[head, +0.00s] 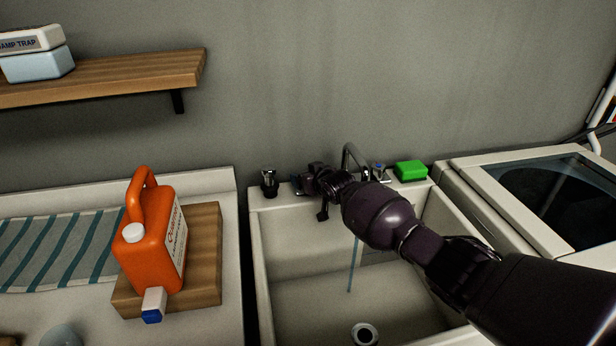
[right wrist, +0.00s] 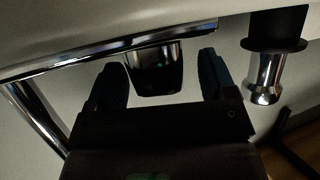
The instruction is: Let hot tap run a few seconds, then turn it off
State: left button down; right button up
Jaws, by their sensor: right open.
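A thin blue stream of water (head: 352,265) runs from the chrome spout (head: 349,157) into the white sink (head: 300,258). My right gripper (head: 313,184) is at the left side of the faucet, and the arm covers part of the faucet. In the right wrist view the gripper (right wrist: 160,72) is open, its dark fingers on either side of a dark tap handle (right wrist: 155,77) with a chrome edge. Gaps show between the handle and both fingers. A blue-marked tap handle (head: 379,171) stands to the right of the spout. My left gripper is not in view.
A black and chrome fitting (head: 269,181) stands on the sink's back left rim; it also shows in the right wrist view (right wrist: 265,75). A green sponge (head: 411,170) lies at the back right. An orange jug (head: 148,235) stands on a wooden board (head: 205,245) left of the sink.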

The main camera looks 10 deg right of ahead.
jog(key=p+v, duration=0.2)
jog(key=v, duration=0.3)
jog(key=shift+s+d+r, duration=0.1)
jog(key=shift+s+r, duration=0.1)
jog(key=shift+s, duration=0.05)
jog(key=shift+s+d+r, duration=0.2)
jog(key=shift+s, duration=0.6)
